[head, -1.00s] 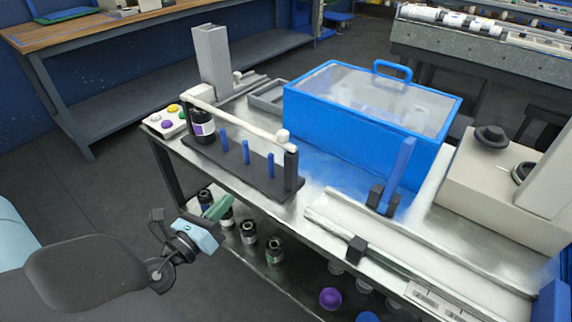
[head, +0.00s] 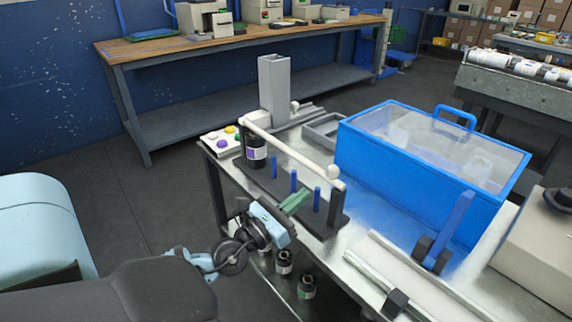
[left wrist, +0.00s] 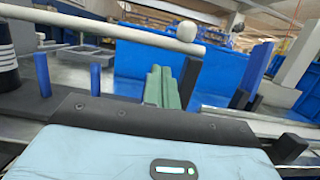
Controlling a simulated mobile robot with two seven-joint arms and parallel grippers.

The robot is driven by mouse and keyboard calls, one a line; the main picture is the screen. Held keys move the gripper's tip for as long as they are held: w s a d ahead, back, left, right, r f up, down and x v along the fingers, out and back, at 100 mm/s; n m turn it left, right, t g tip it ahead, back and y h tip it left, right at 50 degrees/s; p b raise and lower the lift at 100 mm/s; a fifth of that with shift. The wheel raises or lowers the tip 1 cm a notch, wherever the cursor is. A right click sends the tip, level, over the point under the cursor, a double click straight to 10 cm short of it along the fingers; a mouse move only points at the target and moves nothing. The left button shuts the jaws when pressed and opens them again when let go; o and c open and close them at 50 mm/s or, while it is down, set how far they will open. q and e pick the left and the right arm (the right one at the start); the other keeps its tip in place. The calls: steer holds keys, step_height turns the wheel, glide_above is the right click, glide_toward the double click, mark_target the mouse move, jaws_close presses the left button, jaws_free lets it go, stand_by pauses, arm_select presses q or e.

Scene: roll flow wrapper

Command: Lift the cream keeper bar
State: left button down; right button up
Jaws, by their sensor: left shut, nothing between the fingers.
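The cream keeper bar (head: 290,147) spans the top of a dark rack (head: 262,186), with a round knob at its near right end. In the left wrist view the bar (left wrist: 110,30) runs across the upper part, with its knob near a dark post. My left gripper (head: 300,196) has green fingers, closed together and empty, in front of the rack's blue pegs and below the bar's knob end. In the left wrist view the fingers (left wrist: 161,88) appear below the bar, apart from it. My right gripper is not in view.
A dark roll (head: 255,150) with a purple label stands at the rack's far end, beside a button panel (head: 221,141). A blue bin (head: 415,185) with a clear lid stands right of the rack. A blue upright lever (head: 457,222) is nearer.

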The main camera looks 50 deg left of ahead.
arm_select(q)
steer(key=x, duration=0.3)
steer(key=shift+w+p, duration=0.15)
steer(key=shift+p, duration=0.15)
steer(key=shift+w+d+r, duration=0.1)
steer(key=shift+w, duration=0.3)
